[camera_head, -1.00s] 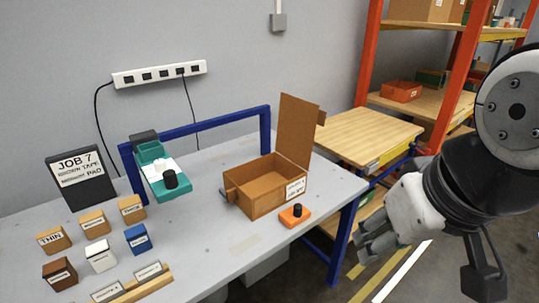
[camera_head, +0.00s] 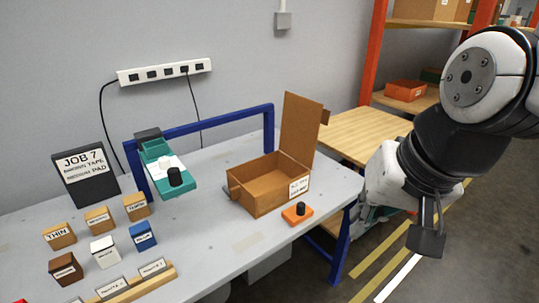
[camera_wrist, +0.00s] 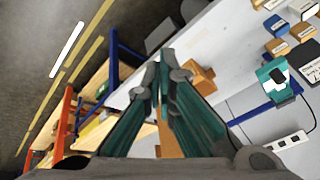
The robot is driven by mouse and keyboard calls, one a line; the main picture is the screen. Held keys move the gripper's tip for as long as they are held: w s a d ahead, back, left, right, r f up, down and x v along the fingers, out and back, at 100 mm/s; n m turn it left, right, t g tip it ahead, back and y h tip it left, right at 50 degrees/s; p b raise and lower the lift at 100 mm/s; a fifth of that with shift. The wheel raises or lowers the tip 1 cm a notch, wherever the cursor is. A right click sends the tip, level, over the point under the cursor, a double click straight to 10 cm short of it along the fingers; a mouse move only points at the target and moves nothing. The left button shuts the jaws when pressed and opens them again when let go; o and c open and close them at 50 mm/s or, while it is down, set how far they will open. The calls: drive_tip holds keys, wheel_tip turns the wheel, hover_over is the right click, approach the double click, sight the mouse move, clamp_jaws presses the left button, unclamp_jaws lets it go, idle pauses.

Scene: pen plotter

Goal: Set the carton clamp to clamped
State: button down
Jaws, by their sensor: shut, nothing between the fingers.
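An open brown carton (camera_head: 262,195) with its flap standing up sits near the table's right end. An orange block with a black knob (camera_head: 298,213) sits just in front of it, apparently the carton clamp; I cannot read its setting. A small knob or lever (camera_head: 233,191) shows on the carton's left side. My gripper (camera_head: 370,214) is off the table's right edge, apart from the carton and block, its fingers partly hidden in the head view. In the wrist view my gripper (camera_wrist: 160,68) is shut and empty, with a brown-orange shape (camera_wrist: 201,78) beyond its tips.
A teal device with a black knob (camera_head: 168,172) stands left of the carton. Several labelled blocks (camera_head: 102,250) and a JOB 7 sign (camera_head: 84,174) are farther left. A blue frame rail (camera_head: 225,118) runs behind. A wooden bench (camera_head: 365,134) and orange rack stand at the right.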

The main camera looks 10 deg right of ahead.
drive_tip(key=w+a+f+m+y+p, duration=0.1)
drive_tip(key=w+f+m, duration=0.2)
drive_tip(key=w+m, duration=0.45)
drive_tip(key=w+f+m+y, duration=0.1)
drive_tip(key=w+f+m, duration=0.2)
drive_tip(key=w+m, duration=0.5)
drive_tip(key=w+d+f+m+h, duration=0.1)
drive_tip(key=w+d+f+m, duration=0.2)
drive_tip(key=w+f+m, duration=0.2)
drive_tip(key=w+d+f+m+p, duration=0.1)
drive_tip(key=w+d+f+m, duration=0.2)
drive_tip(key=w+f+m, duration=0.2)
wheel_tip(320, 180, down, 8)
drive_tip(key=m, duration=0.3)
drive_tip(key=shift+w+d+r+m+h, duration=0.25)
drive_tip(key=shift+w+d+m+h, duration=0.05)
drive_tip(key=shift+d+m+h, duration=0.1)
approach(308, 214)
drive_tip(key=shift+s+a+f+b, duration=0.1)
drive_tip(key=shift+a+f, duration=0.3)
drive_tip(key=shift+f, duration=0.45)
drive_tip(key=shift+s+a+f+b, duration=0.1)
drive_tip(key=shift+a+f, duration=0.35)
drive_tip(key=shift+f, duration=0.35)
drive_tip(key=shift+s+a+f+b, duration=0.1)
drive_tip(key=shift+a+f, duration=0.3)
drive_tip(key=shift+f, duration=0.45)
drive_tip(key=shift+w, duration=0.15)
